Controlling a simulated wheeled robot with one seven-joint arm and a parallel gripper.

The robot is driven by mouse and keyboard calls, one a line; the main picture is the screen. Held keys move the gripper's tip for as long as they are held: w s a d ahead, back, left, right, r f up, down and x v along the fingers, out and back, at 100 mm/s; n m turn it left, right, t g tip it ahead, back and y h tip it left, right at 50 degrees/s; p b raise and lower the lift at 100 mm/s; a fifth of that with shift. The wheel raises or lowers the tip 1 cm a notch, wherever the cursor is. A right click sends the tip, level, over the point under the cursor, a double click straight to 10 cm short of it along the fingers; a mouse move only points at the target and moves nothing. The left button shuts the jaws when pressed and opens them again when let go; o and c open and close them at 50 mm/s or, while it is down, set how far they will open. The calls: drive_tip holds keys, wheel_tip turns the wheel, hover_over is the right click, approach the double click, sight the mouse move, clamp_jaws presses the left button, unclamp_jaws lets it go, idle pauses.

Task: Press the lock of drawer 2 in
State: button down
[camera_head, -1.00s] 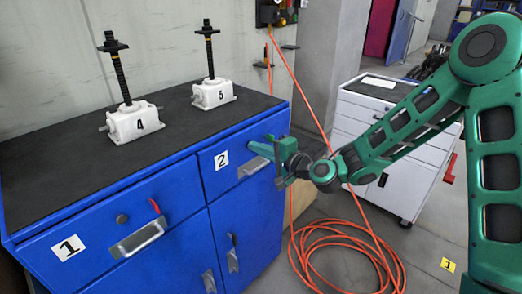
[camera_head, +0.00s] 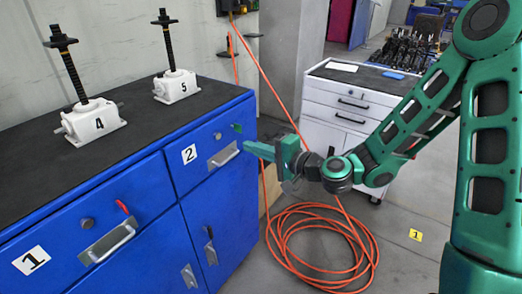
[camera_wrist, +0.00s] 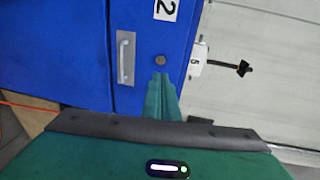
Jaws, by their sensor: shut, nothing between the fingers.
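Drawer 2 (camera_head: 200,172) is the blue right-hand top drawer, shut, with a "2" label (camera_head: 189,154) and a metal bar handle (camera_head: 223,156). Its round grey lock (camera_head: 217,136) is above the handle, with a small green piece (camera_head: 237,127) to its right. I cannot tell how far the lock stands out. My gripper (camera_head: 247,147) is shut and empty, its fingers pointing at the cabinet near the right end of the handle. In the wrist view the lock (camera_wrist: 160,60) shows just beyond the shut fingertips (camera_wrist: 160,75), apparently apart from them.
Drawer 1 (camera_head: 60,255), at the left, has a lock (camera_head: 87,223) and a red piece (camera_head: 122,206). Screw jacks 4 (camera_head: 95,122) and 5 (camera_head: 176,86) stand on the dark top. An orange hose (camera_head: 320,250) lies coiled on the floor. A white cabinet (camera_head: 335,110) stands behind my arm.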

drive_tip(key=shift+v, duration=1.3)
drive_tip(key=s+d+f+n+g+h, duration=0.55)
drive_tip(key=d+f+n, duration=0.2)
drive_tip(key=d, duration=0.55)
drive_tip(key=s+d+r+m+g+h, duration=0.15)
drive_tip(key=s+d+h, duration=0.5)
drive_tip(key=d, duration=0.85)
drive_tip(key=s+d+r+m+g, duration=0.1)
drive_tip(key=s+d+r, duration=0.1)
drive_tip(key=s, duration=0.4)
drive_tip(key=s+d+r+m+g, duration=0.1)
drive_tip(key=s+d+r, duration=0.1)
drive_tip(key=s+d, duration=0.3)
drive_tip(key=s+d+r+m+g, duration=0.1)
drive_tip(key=s+d, duration=0.3)
drive_tip(key=s, duration=0.4)
drive_tip(key=shift+s+r+m+g, duration=0.25)
drive_tip(key=shift+r+m+g, duration=0.15)
drive_tip(key=shift+r+m, duration=0.3)
